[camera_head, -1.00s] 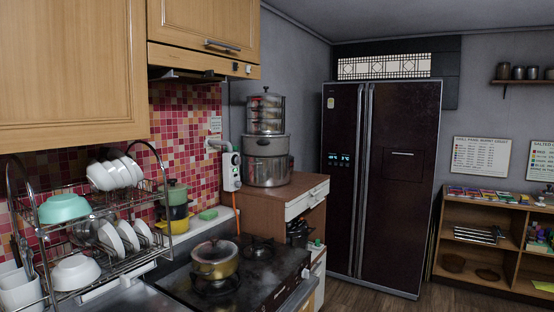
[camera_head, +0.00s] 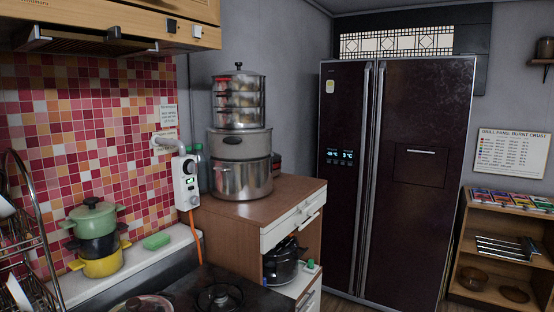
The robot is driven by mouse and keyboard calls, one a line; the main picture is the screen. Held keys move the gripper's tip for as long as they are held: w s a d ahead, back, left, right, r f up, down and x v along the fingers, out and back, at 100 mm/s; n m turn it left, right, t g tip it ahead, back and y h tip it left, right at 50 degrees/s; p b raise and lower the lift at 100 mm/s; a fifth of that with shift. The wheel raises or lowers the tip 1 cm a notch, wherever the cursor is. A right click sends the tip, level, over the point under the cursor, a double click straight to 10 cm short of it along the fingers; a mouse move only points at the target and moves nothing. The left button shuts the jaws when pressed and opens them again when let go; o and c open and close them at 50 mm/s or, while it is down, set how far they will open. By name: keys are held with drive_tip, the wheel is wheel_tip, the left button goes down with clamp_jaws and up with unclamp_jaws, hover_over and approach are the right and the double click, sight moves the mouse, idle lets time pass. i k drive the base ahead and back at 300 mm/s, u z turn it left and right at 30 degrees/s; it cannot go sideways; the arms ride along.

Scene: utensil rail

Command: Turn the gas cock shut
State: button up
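The gas cock is on the tiled wall at the left. A white pipe (camera_head: 164,141) comes out of the wall and leads to a white box-shaped unit (camera_head: 186,181) with a small green display and dark round parts on its front. An orange hose (camera_head: 195,238) runs down from the unit towards the stove. The handle's position is too small to tell. A paper notice (camera_head: 168,114) is on the tiles just above the pipe. My gripper is not in view.
A gas stove (camera_head: 240,291) with a pot (camera_head: 142,303) lies below. Stacked pots (camera_head: 99,238) and a green sponge (camera_head: 156,241) sit on the ledge. A wooden cabinet (camera_head: 245,213) bearing steel steamers (camera_head: 240,147) stands right of the unit. A dark fridge (camera_head: 400,170) stands further right.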

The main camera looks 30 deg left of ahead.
sight(192, 166)
drive_tip(key=u, duration=0.45)
drive_tip(key=i, duration=1.25)
drive_tip(key=u, duration=0.8)
